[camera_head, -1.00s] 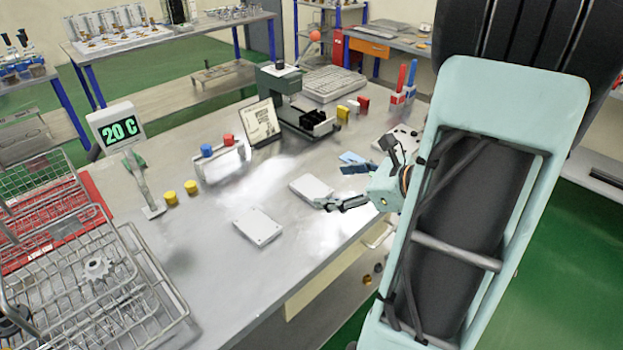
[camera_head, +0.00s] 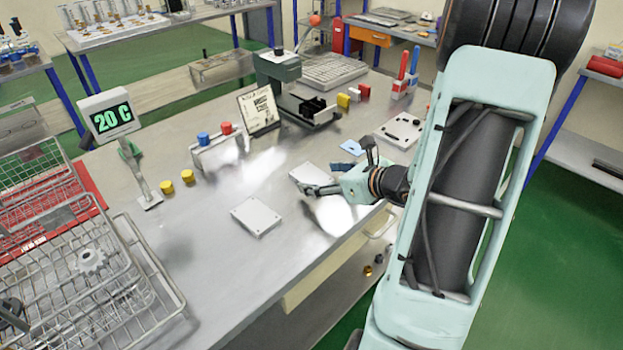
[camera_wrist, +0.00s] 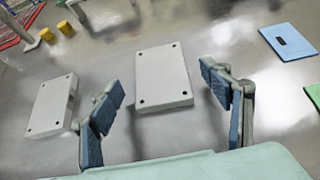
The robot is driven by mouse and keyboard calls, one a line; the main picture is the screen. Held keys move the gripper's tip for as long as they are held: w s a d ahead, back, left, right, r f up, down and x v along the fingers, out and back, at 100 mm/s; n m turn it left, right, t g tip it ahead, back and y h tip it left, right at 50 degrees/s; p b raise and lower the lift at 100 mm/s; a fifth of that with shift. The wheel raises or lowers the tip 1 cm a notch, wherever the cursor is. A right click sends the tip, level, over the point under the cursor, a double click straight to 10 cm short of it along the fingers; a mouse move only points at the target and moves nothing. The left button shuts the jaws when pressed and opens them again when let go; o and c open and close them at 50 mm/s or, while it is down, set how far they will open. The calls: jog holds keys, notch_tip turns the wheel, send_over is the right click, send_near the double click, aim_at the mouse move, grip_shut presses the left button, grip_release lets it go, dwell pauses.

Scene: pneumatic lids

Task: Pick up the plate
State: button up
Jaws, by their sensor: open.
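Two flat light-grey plates with small dark corner holes lie on the metal table. One plate (camera_head: 308,173) is near the table's middle, partly covered by my gripper (camera_head: 318,190) in the head view. The other plate (camera_head: 256,216) lies to its left and nearer, uncovered. In the wrist view, my gripper (camera_wrist: 163,85) is open and empty, its blue-padded fingers spread apart. The middle plate (camera_wrist: 165,77) shows ahead between the two fingers, and I cannot tell whether they touch it. The left plate (camera_wrist: 50,108) lies outside the left finger.
Yellow caps (camera_head: 187,176) and a stand with blue and red knobs (camera_head: 218,152) are to the left. Wire baskets (camera_head: 90,270) fill the left end. A blue card (camera_wrist: 288,41) lies right of the plates. A tablet (camera_head: 259,110) and green machine (camera_head: 285,85) stand behind.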

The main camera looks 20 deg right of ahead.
aim_at(311, 178)
jog(key=shift+x, duration=1.05)
jog(key=c, duration=1.5)
